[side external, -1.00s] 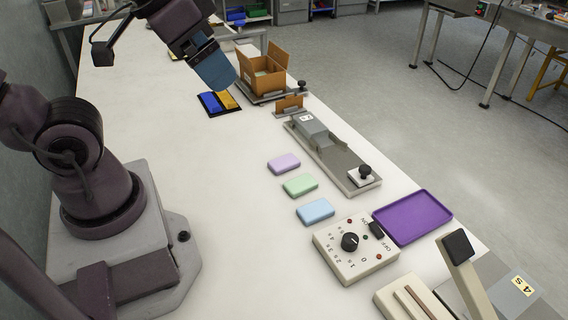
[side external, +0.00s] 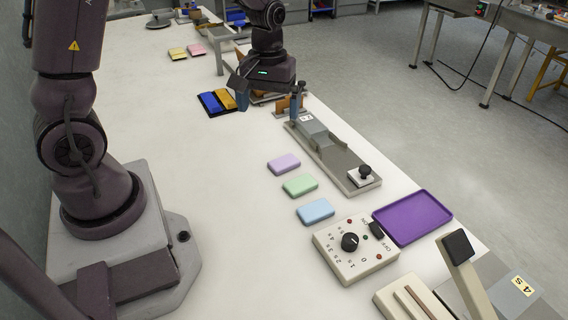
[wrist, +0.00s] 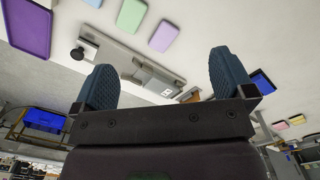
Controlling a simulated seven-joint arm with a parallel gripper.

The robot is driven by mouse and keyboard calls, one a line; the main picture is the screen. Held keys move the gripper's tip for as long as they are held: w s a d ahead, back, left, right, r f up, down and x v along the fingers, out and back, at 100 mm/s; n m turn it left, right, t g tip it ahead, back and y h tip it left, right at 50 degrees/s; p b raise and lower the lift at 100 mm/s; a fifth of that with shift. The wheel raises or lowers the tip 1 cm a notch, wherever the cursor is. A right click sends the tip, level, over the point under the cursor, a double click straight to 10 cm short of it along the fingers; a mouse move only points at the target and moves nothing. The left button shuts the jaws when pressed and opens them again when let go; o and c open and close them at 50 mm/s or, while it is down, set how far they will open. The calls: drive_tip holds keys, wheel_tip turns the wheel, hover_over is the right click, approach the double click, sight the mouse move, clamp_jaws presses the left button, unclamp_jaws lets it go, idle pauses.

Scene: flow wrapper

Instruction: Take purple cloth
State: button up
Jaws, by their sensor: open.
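The light purple cloth (side external: 284,163), a small rounded lilac pad, lies flat on the white table in the side view, farthest in a row with a green cloth (side external: 300,185) and a blue cloth (side external: 315,211). In the wrist view the purple cloth (wrist: 165,36) shows near the top, beside the green one (wrist: 132,13). My gripper (side external: 269,97) is open and empty, its two blue fingers wide apart. It is above the table beyond the purple cloth, near the far end of the grey wrapper track, and not touching the cloth. The wrist view shows both fingers (wrist: 165,76) apart.
The grey track (side external: 345,165) with a black knob lies right of the cloths. A purple tray (side external: 413,217) and a dial box (side external: 355,250) are nearer the camera. A blue-and-yellow holder (side external: 217,102) lies left of my gripper. My gripper hides most of the cardboard box. Table left of the cloths is clear.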

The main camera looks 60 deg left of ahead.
sight(284, 161)
drive_tip(key=w+a+f+n, duration=0.5)
drive_tip(key=w+f+n, duration=0.15)
drive_tip(key=n, duration=0.35)
drive_tip(key=f, duration=1.3)
drive_tip(key=shift+s+f, duration=0.2)
drive_tip(key=shift+s, duration=0.05)
drive_tip(key=shift+c, duration=0.5)
drive_tip(key=c, duration=0.7)
